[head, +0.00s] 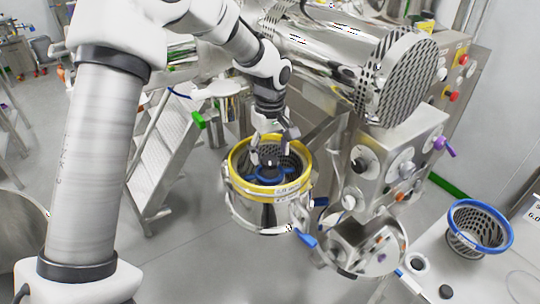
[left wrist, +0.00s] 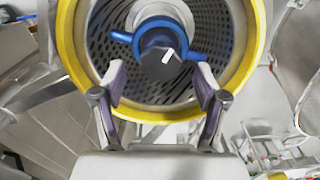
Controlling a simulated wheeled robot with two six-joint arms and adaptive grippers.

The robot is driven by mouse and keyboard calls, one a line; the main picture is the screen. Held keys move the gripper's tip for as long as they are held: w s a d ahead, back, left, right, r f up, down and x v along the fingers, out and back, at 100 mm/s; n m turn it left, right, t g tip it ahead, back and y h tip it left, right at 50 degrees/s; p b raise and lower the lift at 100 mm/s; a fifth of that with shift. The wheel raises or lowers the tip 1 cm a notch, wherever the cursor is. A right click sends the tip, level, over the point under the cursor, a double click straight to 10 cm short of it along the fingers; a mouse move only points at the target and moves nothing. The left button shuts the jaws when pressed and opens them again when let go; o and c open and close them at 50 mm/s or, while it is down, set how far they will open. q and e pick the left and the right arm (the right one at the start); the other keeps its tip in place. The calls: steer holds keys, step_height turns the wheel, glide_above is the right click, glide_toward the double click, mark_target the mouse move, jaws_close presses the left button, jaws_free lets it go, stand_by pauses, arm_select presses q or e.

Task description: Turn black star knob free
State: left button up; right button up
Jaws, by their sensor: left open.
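The black knob (left wrist: 160,63), with a white mark on its face, sits at the centre of a blue-armed piece (left wrist: 121,36) inside a round perforated screen (left wrist: 105,60). In the head view the blue piece (head: 270,180) shows inside the yellow-rimmed steel housing (head: 268,210), partly hidden by my gripper. My left gripper (left wrist: 160,84) is open and empty, its fingertips apart on either side of the knob's lower edge in the left wrist view. In the head view my left gripper (head: 274,140) is over the housing's opening. My right gripper is not in view.
A machine panel (head: 390,165) with several knobs stands right of the housing, under a large perforated disc (head: 398,75). A blue-rimmed basket (head: 480,228) stands on a light table at the right. Metal steps (head: 165,150) stand to the left.

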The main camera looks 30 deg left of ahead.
mark_target(270, 159)
arm_select(q)
step_height(270, 159, up, 10)
steer(key=shift+r, duration=0.25)
